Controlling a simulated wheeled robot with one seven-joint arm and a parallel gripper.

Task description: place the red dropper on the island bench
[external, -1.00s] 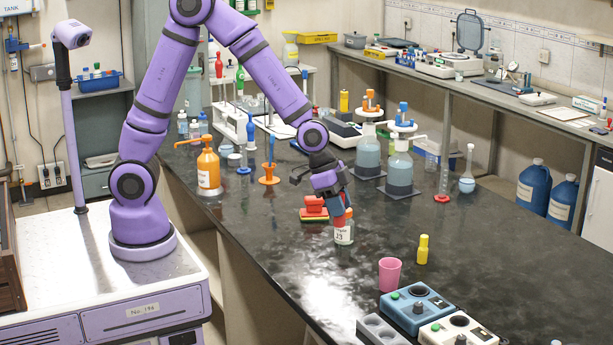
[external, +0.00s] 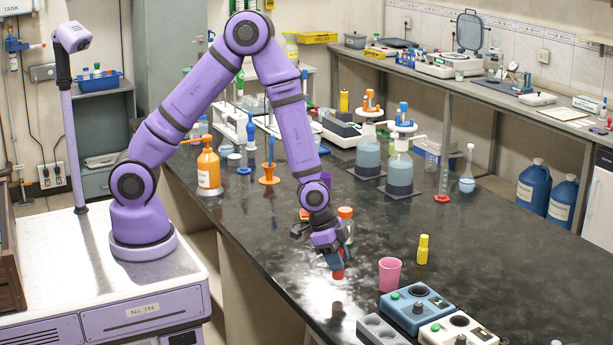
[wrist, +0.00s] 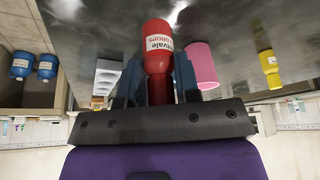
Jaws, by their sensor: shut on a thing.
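The red dropper (wrist: 157,45), a red bottle with a white label, is held between the two fingers of my gripper (wrist: 158,85) in the wrist view. In the external view my gripper (external: 336,257) points down over the island bench (external: 440,225), and the dropper's red end (external: 338,274) shows below the fingers. A dark reflection lies on the glossy black top some way below it, so the dropper appears to hang above the surface. The rest of the dropper is hidden by the fingers in that view.
A pink cup (external: 390,273) and a yellow bottle (external: 423,249) stand to the right of my gripper. A grey block with holes (external: 381,332) and a blue device (external: 415,306) are at the front. An orange-lidded jar (external: 345,213) stands close behind. Bare bench lies below and left.

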